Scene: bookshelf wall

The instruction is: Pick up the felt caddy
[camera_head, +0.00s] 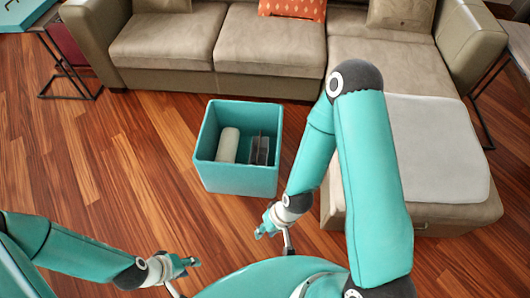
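A teal, open-topped square box (235,180) stands upright on the wooden floor in front of the sofa. It appears to be the felt caddy, though I cannot make out its material. Inside it are a white roll (228,145) and a dark grey item (259,150). My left gripper (188,265) is low in the picture, nearer to me than the box and apart from it. My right gripper (266,225) is to the lower right of the box, also apart from it. Both are small in view, and their finger openings are unclear.
A beige sofa (270,87) runs along the back, and its chaise (455,215) reaches forward on the right with a pale throw (437,150) on it. A small side table (60,45) stands at the left. The wooden floor left of the box is clear.

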